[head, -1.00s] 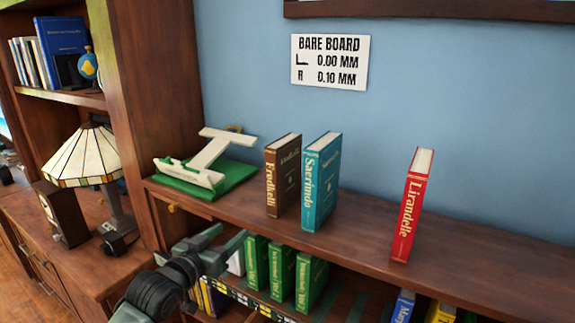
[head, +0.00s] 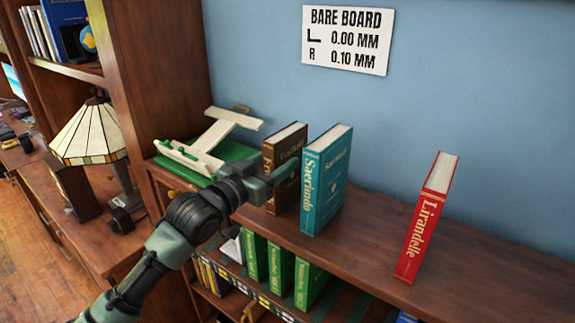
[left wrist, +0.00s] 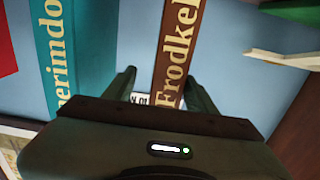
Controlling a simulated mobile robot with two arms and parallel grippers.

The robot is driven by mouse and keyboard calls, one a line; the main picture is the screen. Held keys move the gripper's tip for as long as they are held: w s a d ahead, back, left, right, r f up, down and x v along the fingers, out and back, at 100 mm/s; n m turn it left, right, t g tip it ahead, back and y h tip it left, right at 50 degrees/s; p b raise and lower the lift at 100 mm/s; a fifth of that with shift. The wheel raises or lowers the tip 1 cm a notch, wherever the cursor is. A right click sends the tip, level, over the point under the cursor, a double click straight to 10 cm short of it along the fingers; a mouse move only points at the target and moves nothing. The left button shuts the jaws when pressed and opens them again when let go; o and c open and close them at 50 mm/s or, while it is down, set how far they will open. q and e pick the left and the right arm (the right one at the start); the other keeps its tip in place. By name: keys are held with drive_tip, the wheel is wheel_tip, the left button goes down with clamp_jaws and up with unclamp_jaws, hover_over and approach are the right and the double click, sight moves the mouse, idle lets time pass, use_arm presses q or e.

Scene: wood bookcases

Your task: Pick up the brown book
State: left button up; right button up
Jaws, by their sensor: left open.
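The brown book (head: 286,146) stands upright on the shelf top, its lower spine partly hidden by my left gripper. My left gripper (head: 284,178) is open in front of its spine. In the left wrist view the brown book's spine (left wrist: 180,45) appears between the two open fingers (left wrist: 162,88), nearer the right one. I cannot tell whether the fingers touch it. The teal book (head: 327,180) stands upright just right of the brown one; it also shows in the left wrist view (left wrist: 83,45). My right gripper is not in view.
A red book (head: 427,220) stands apart to the right, with bare shelf top between. A white stand on a green base (head: 235,152) is left of the brown book. A lamp (head: 92,135) stands at left.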

sight(286, 150)
use_arm(q)
drive_tip(key=x, duration=0.1)
drive_tip(key=p+x, duration=0.2)
drive_tip(key=shift+w+r, duration=0.3)
drive_tip(key=shift+w, duration=0.25)
drive_tip(key=shift+w+d+f, duration=0.15)
drive_tip(key=shift+w+d, duration=0.15)
drive_tip(key=shift+w, duration=0.15)
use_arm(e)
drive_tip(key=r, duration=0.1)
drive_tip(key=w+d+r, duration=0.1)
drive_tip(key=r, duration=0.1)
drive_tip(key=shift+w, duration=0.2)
use_arm(q)
clamp_jaws()
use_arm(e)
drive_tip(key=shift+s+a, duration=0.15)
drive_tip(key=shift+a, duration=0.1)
